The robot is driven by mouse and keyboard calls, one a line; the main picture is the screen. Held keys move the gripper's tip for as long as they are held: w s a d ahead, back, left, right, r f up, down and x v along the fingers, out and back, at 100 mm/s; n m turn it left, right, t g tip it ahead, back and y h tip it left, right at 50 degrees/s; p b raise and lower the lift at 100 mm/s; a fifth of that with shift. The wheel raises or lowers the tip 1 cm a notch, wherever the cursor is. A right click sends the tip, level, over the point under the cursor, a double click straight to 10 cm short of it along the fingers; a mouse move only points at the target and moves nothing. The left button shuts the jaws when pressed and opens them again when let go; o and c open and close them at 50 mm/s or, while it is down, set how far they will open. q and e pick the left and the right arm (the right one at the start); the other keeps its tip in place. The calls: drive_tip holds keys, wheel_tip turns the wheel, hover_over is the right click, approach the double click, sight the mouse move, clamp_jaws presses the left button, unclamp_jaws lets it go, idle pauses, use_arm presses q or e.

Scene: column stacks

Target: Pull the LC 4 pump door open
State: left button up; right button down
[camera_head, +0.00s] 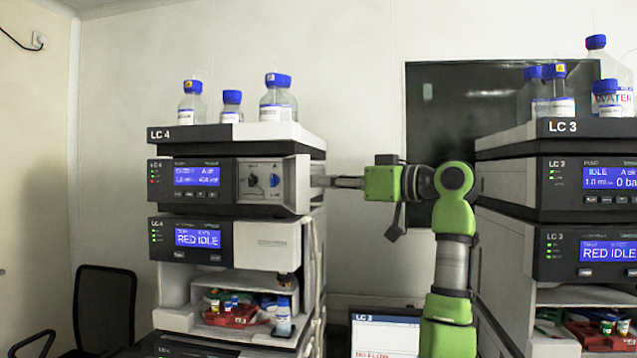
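The LC 4 pump (225,197) is the upper module of the LC 4 stack at the left. Its dark front has a blue display on the left and a grey panel (261,195) with two knobs on the right. My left gripper is not in view.
Blue-capped bottles (277,100) stand in the tray on top of the LC 4 stack. The module below (192,252) has an open bay with red trays. The LC 3 stack (560,150) stands close to the right of my arm. A chair (104,305) is at the lower left.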

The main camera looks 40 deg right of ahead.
drive_tip(key=shift+d, duration=0.1)
idle(0.3)
drive_tip(key=c, duration=2.6)
unclamp_jaws()
drive_tip(key=shift+s, duration=0.1)
drive_tip(key=v, duration=1.2)
